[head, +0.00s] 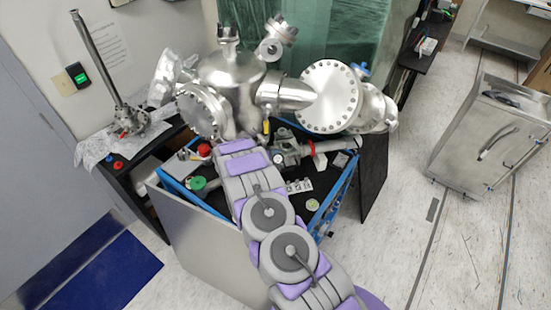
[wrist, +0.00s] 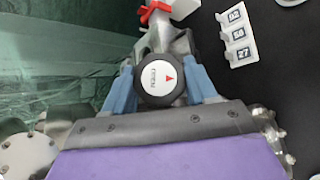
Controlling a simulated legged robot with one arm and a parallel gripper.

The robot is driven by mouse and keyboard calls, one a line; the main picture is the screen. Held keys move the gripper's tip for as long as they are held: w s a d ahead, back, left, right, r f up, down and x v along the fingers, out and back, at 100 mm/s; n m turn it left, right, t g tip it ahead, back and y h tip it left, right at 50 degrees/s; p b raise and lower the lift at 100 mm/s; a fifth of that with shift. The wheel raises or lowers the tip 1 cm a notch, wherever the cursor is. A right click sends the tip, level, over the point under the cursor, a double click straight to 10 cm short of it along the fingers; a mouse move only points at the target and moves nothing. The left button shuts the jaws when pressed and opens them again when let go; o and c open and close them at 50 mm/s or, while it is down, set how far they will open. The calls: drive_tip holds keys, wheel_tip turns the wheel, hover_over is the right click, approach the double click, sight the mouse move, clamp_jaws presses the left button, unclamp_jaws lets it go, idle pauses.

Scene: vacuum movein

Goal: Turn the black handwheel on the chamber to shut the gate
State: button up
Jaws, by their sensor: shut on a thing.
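The black handwheel (wrist: 160,94) shows in the wrist view with a white round face carrying a red arrow and print. My gripper (wrist: 160,72) has one blue finger on each side of the handwheel, shut on its rim. The wheel sits on a grey metal valve body, with a red part (wrist: 154,12) beyond it. In the head view my arm reaches up to the steel chamber (head: 232,80), its end beside the valve (head: 289,150). The fingertips are hard to make out there, and the gate itself is hidden.
The chamber stands over a blue-framed cart (head: 338,190) with a black top. A steel cabinet (head: 480,140) stands right; the floor between is clear.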

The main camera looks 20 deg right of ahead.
drive_tip(key=shift+s+d, duration=0.1)
drive_tip(key=o, duration=1.1)
drive_tip(key=shift+d+f, duration=0.1)
drive_tip(key=shift+d, duration=0.05)
drive_tip(key=shift+c, duration=0.2)
drive_tip(key=shift+a, duration=0.2)
drive_tip(key=shift+b, duration=0.3)
drive_tip(key=n+t+b, duration=0.1)
drive_tip(key=b, duration=0.1)
drive_tip(key=n+b, duration=0.1)
drive_tip(key=b, duration=0.1)
drive_tip(key=shift+d+f+n+t+h, duration=0.15)
drive_tip(key=shift+f+n+t+h, duration=0.15)
drive_tip(key=shift+t, duration=0.1)
drive_tip(key=n+t+b, duration=0.1)
drive_tip(key=b, duration=0.3)
drive_tip(key=shift+n+t, duration=0.3)
drive_tip(key=shift+n, duration=0.1)
drive_tip(key=shift+r+n+t+b, duration=0.15)
drive_tip(key=shift+n+t+b, duration=0.25)
drive_tip(key=shift+b, duration=0.8)
